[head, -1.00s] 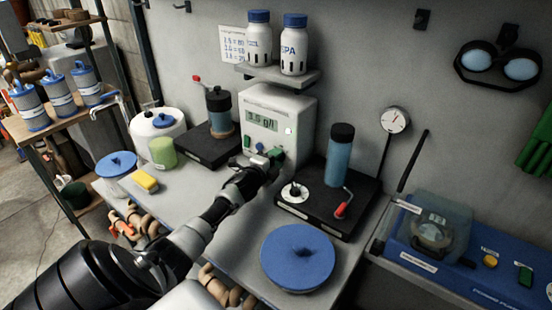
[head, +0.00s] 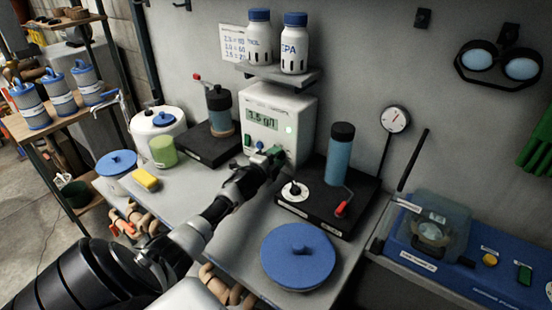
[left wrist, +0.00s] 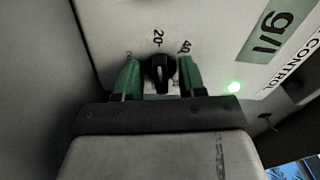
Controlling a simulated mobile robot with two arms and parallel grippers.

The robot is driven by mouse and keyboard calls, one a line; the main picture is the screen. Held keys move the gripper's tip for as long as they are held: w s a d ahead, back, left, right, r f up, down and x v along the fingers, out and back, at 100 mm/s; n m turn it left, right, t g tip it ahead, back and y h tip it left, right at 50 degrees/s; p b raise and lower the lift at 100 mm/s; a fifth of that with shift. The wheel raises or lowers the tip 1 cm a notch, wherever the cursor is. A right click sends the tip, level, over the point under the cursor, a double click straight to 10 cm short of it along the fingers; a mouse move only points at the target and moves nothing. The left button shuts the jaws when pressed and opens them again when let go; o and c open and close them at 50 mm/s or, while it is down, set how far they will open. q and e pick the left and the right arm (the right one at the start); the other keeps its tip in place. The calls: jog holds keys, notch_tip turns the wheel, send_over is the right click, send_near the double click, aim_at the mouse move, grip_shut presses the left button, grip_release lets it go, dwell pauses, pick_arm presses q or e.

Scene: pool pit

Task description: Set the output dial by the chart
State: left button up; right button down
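A pale control box (head: 300,110) stands against the wall; its display (head: 263,121) seems to read 3.5 g/l, though the last digit is blurred. The paper chart (head: 232,42) hangs behind the shelf; its small figures are hard to read. My left gripper (head: 266,158) is at the box's lower front and hides the dial there. In the left wrist view the black dial (left wrist: 159,72) sits between the green fingertips of my left gripper (left wrist: 160,78), with narrow gaps on both sides. Marks 20 and 40 show above it. The right gripper is not in view.
A green lamp (left wrist: 234,87) is lit beside the dial. Two white bottles stand on the shelf (head: 280,75) above the box. A black pump base (head: 345,212) with a white dial (head: 295,192) is at right. A blue lid (head: 298,256) lies in front.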

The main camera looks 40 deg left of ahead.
pick_arm(q)
jog(key=s, duration=0.7)
jog(key=s+d+b, duration=0.1)
jog(key=s, duration=0.2)
jog(key=shift+s+d, duration=0.1)
jog(key=shift+s, duration=0.25)
